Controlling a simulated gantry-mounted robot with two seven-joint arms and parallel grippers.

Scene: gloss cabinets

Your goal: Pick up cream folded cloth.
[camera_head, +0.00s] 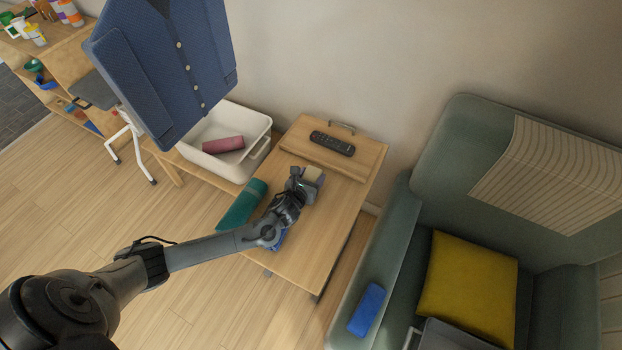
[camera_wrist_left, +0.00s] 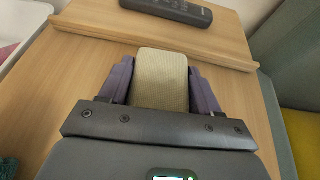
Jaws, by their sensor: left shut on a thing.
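The cream folded cloth (camera_wrist_left: 161,78) is between the two fingers of my left gripper (camera_wrist_left: 161,88) in the left wrist view. The fingers touch both of its sides, and its near end is hidden by the gripper body. In the head view my left gripper (camera_head: 309,181) is over the wooden side table, and a bit of the cream cloth (camera_head: 313,173) shows at its tip. I cannot tell whether the cloth rests on the table or is lifted. My right gripper is not in view.
A black remote (camera_head: 332,144) lies on the raised back shelf of the wooden table (camera_head: 325,235). A teal rolled cloth (camera_head: 241,204) lies at the table's left edge. A white bin (camera_head: 190,146) holds a pink roll (camera_head: 223,145). A green armchair (camera_head: 388,229) stands right.

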